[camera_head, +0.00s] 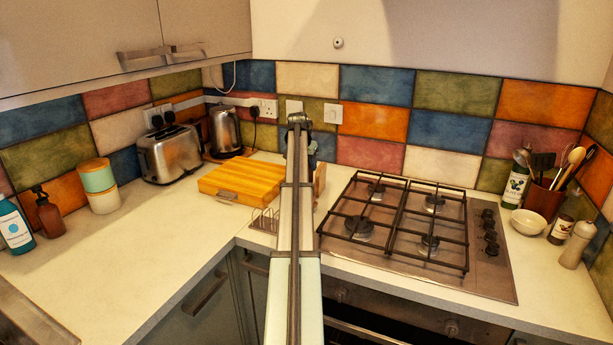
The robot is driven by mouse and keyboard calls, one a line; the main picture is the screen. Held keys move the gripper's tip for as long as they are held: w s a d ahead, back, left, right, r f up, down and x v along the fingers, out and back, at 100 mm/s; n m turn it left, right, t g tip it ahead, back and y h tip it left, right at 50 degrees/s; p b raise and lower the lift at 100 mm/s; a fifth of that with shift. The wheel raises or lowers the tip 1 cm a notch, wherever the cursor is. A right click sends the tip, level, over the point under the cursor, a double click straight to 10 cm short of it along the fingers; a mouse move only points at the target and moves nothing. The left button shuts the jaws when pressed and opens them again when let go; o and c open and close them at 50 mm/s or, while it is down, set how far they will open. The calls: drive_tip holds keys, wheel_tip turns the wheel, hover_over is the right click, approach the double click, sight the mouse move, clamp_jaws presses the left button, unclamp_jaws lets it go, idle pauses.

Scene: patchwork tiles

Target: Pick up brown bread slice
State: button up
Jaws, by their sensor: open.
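I cannot make out a brown bread slice in this view. My arm reaches away from the camera up the middle of the picture, over the counter between the wooden box and the hob. My gripper's fingers do not show; the far end of the arm hides what lies behind it. A steel toaster (168,153) stands at the back left; its slots look dark, and I cannot tell whether anything is in them. A small wire rack (264,221) stands beside the arm, partly hidden by it.
A wooden box (240,180) with a handle sits left of the arm, with a kettle (225,131) behind it. The gas hob (493,272) fills the counter to the right. A white bowl (527,222), bottles and a utensil pot (541,200) stand far right.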

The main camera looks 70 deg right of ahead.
drive_tip(key=shift+d+f, duration=0.2)
drive_tip(key=shift+f, duration=0.35)
drive_tip(key=c, duration=0.7)
drive_tip(key=shift+o, duration=0.2)
drive_tip(key=shift+r, duration=0.1)
